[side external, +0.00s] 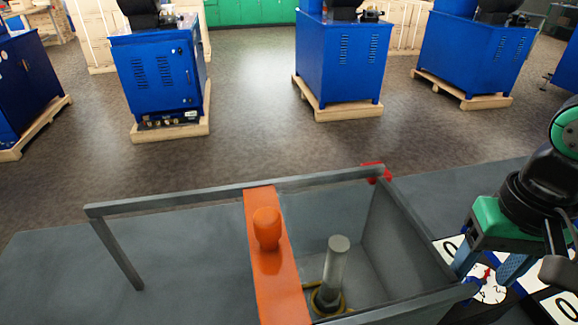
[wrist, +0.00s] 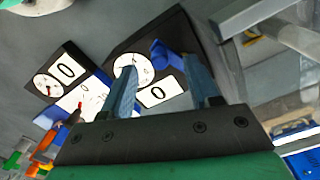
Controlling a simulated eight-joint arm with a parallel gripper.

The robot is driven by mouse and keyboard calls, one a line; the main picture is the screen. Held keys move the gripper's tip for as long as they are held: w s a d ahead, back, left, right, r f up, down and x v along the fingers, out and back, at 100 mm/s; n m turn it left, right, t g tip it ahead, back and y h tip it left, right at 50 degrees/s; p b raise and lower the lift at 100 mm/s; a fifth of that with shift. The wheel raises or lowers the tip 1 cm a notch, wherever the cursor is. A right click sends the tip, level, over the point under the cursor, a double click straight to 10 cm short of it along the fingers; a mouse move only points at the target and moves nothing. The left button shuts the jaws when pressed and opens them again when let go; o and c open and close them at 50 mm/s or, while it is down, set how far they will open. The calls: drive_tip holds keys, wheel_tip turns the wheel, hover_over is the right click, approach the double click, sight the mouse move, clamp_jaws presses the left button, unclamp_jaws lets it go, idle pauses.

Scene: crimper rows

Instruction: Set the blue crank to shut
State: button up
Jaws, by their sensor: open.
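The blue crank (wrist: 168,56) shows in the wrist view as a small blue handle on a dark panel, beside a round white dial (wrist: 124,64) and a white plate marked 0 (wrist: 160,92). My gripper (wrist: 160,64) is open, with one blue finger on each side of the crank's area. I cannot tell whether a finger touches the crank. In the side external view my gripper (side external: 484,272) points down at the right, over the panel with the dial (side external: 490,291). There a blue part (side external: 471,290) shows beside the dial, partly hidden by a finger.
A grey metal frame (side external: 165,200) with an orange crossbar (side external: 272,255) and a clear cylinder (side external: 335,265) stands left of my gripper. A second dial (wrist: 47,85), a red pointer (wrist: 75,111) and a green handle (wrist: 14,160) lie left in the wrist view.

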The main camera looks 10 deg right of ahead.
drive_tip(key=shift+f, duration=1.1)
clamp_jaws()
drive_tip(key=m, duration=0.1)
drive_tip(key=a+m, duration=0.1)
drive_tip(key=m, duration=0.2)
drive_tip(key=shift+s+a+m, duration=0.15)
drive_tip(key=shift+a+m, duration=0.15)
drive_tip(key=shift+m, duration=0.1)
unclamp_jaws()
